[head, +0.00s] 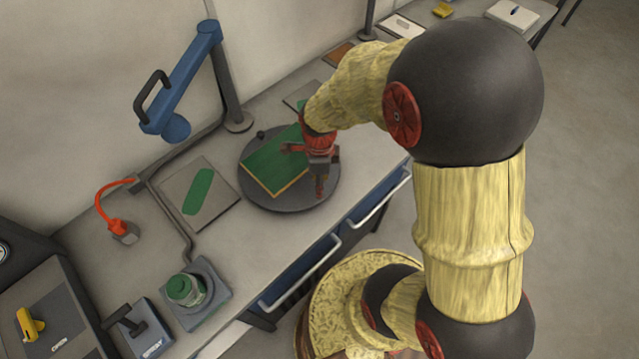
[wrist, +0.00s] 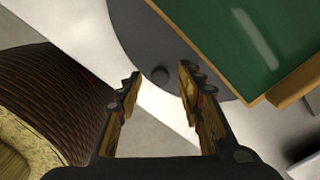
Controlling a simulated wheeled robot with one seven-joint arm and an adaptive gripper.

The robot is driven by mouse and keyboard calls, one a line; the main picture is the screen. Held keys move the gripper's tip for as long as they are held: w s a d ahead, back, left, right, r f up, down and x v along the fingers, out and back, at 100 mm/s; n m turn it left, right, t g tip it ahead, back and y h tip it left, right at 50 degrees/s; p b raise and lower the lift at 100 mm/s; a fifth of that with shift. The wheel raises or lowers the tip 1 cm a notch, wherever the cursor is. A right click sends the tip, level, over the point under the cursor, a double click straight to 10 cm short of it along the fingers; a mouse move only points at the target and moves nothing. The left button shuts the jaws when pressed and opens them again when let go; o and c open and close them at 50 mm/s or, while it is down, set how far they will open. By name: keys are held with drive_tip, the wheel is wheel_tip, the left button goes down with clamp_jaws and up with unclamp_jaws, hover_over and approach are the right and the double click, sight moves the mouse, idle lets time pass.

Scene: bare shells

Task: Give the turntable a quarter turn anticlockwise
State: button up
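The turntable (head: 256,190) is a dark grey round disc on the bench. A green board with an orange-brown edge (head: 268,162) lies on it, and a small dark knob (head: 261,134) shows at its far-left rim. My gripper (head: 306,169) is over the right part of the disc, pointing down. In the wrist view the gripper (wrist: 161,82) is open, fingers apart and empty. A short dark peg (wrist: 160,75) on the disc's rim (wrist: 135,35) shows between the fingertips; I cannot tell whether they touch it. In the head view my gripper hides that part of the rim.
A grey plate with a green oval (head: 198,193) lies left of the turntable. A blue jointed lamp-like arm (head: 185,80) stands behind it. Blue drawers (head: 300,272) with pale handles are below the bench edge.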

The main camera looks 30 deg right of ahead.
drive_tip(key=shift+f, duration=0.3)
drive_tip(key=shift+c, duration=0.3)
clamp_jaws()
idle(0.6)
